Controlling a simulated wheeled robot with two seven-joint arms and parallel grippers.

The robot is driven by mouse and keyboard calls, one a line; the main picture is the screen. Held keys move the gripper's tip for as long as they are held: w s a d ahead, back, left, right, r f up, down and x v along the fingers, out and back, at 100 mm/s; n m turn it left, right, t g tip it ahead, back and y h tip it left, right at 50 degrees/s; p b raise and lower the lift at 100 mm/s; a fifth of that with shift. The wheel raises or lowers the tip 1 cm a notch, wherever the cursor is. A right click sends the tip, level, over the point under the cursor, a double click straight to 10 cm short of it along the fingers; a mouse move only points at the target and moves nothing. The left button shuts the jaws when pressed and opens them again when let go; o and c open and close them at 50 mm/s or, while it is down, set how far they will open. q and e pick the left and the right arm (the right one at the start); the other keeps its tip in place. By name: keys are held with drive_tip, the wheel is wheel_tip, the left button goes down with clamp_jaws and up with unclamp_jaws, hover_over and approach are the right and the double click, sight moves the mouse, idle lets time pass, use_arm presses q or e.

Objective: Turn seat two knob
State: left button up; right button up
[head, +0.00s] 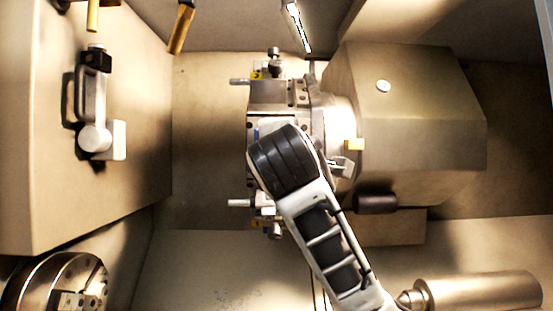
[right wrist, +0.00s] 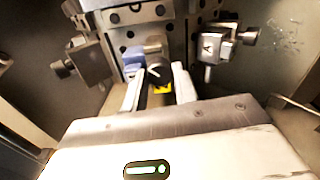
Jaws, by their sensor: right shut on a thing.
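A dark round knob (right wrist: 158,73) with a white pointer line sits on the metal fixture in the right wrist view. A yellow mark (right wrist: 162,90) shows just below it. My right gripper (right wrist: 160,80) is shut on the knob, with one pale finger on each side. In the head view my right arm reaches up from the bottom over the fixture (head: 275,95) and hides the knob and the fingertips. Which seat the knob belongs to cannot be read. My left gripper is not in view.
A block marked A (right wrist: 208,46) stands right of the knob, and a clamp block (right wrist: 92,62) stands left. A blue part (right wrist: 133,62) is close beside the knob. In the head view, a large faceted metal housing (head: 420,120) is right of the fixture, and a handle (head: 95,100) is on the left panel.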

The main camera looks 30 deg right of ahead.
drive_tip(key=shift+m+b, duration=0.35)
drive_tip(key=shift+m, duration=3.85)
drive_tip(key=o, duration=1)
drive_tip(key=shift+c, duration=0.2)
drive_tip(key=shift+s, duration=0.15)
